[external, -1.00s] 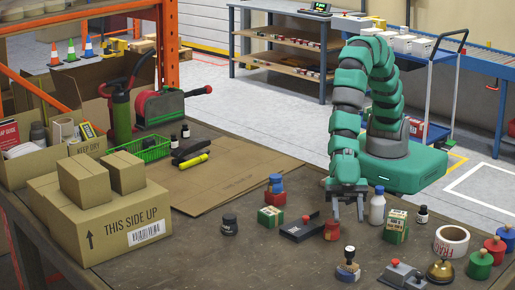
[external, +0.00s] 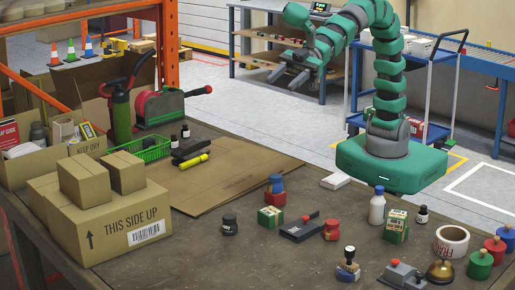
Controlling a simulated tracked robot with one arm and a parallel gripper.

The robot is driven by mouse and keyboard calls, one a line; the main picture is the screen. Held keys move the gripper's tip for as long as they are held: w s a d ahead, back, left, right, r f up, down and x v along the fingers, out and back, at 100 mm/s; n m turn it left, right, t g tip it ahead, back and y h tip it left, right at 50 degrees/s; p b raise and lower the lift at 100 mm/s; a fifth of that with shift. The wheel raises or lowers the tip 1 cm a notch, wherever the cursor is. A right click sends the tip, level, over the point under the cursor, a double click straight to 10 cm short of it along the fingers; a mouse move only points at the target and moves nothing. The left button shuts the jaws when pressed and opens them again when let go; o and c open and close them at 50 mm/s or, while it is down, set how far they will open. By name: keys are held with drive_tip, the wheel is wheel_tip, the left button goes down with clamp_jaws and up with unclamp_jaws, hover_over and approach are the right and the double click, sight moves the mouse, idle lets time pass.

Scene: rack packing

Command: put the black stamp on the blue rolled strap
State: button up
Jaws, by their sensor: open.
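Another blue piece (external: 276,183) sits on a red block (external: 275,198) farther back. My gripper (external: 289,77) is open and empty, raised well above and beyond the table's far edge, apart from all of these.
A black-lidded jar (external: 230,224), a green box (external: 270,217), a black stapler-like tool (external: 300,230), a red roll (external: 331,230) and a white bottle (external: 377,206) stand nearby. A grey device (external: 402,275), bell (external: 440,271) and tape roll (external: 451,241) are at right. Flat cardboard (external: 230,180) lies behind.

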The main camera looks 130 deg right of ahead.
drive_tip(key=s+d+r+m+h, duration=0.1)
drive_tip(key=s+d+r, duration=0.2)
drive_tip(key=s+r, duration=0.4)
drive_tip(key=s+d+r+m, duration=0.1)
drive_tip(key=s+d+r, duration=0.2)
drive_tip(key=s+r, duration=0.4)
drive_tip(key=s+d+r+m+t+h, duration=0.1)
drive_tip(key=s+d+r+m, duration=0.1)
drive_tip(key=s+r, duration=0.5)
drive_tip(key=shift+d+r+h, duration=0.3)
drive_tip(key=shift+d+r, duration=0.35)
drive_tip(key=shift+d, duration=0.1)
